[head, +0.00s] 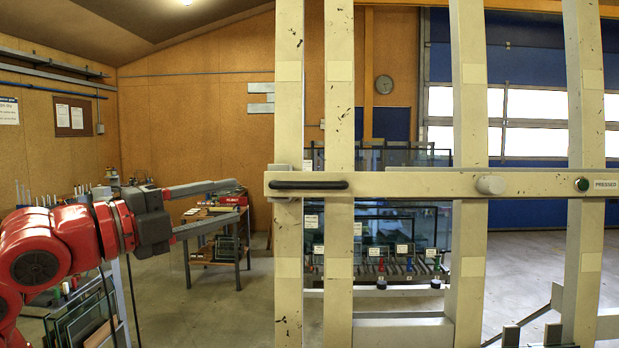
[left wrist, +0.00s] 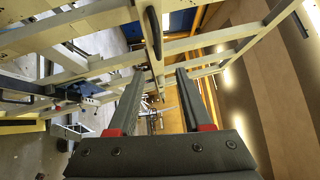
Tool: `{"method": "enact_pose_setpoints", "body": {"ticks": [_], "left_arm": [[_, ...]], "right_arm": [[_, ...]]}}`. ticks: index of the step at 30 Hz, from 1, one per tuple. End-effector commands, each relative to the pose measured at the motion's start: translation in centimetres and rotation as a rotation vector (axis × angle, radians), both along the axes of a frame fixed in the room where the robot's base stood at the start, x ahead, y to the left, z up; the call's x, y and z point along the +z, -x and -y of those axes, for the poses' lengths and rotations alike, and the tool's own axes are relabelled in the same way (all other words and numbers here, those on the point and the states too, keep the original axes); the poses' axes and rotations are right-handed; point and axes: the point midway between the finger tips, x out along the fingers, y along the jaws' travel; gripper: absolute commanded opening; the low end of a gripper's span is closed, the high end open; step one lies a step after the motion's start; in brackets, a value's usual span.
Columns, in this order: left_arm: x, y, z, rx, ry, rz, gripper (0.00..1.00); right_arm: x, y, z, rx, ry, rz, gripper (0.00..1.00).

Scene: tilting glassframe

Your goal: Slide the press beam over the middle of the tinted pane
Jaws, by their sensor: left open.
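The press beam (head: 420,184) is a long cream bar lying level across the cream uprights of the glass frame in the head view. A black handle (head: 308,184) is on its left end, with a round knob (head: 490,185) and a green button (head: 582,184) farther right. My left gripper (head: 241,200) is open and empty, left of the beam's end and apart from it. In the left wrist view its fingers (left wrist: 160,72) are spread, with the dark handle (left wrist: 153,35) ahead of them. I cannot make out a tinted pane within the frame. My right gripper is out of view.
Frame uprights (head: 341,120) stand close in front. Behind them is a rack of glass panes (head: 400,225). A small work table (head: 218,235) stands at back left. The floor (head: 180,320) left of the frame shows some free room.

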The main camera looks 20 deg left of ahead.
Motion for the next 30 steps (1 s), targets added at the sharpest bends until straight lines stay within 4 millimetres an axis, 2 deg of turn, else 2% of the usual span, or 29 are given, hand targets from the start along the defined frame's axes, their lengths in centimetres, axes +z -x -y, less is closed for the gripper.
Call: {"method": "enact_pose_setpoints", "body": {"ticks": [4,8,24,30], "left_arm": [[-0.1,-0.5,0.8,0.0,-0.034,-0.009,0.5],[0.1,-2.2,1.8,-0.004,-0.028,-0.008,0.5],[0.8,-12.4,7.4,-0.003,-0.024,-0.008,0.5],[0.7,-14.5,8.4,0.0,-0.025,-0.009,0.5]], "right_arm": [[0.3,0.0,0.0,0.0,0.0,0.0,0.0],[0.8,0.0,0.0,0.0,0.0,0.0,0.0],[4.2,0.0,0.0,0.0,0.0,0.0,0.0],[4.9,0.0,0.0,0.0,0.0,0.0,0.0]]}}
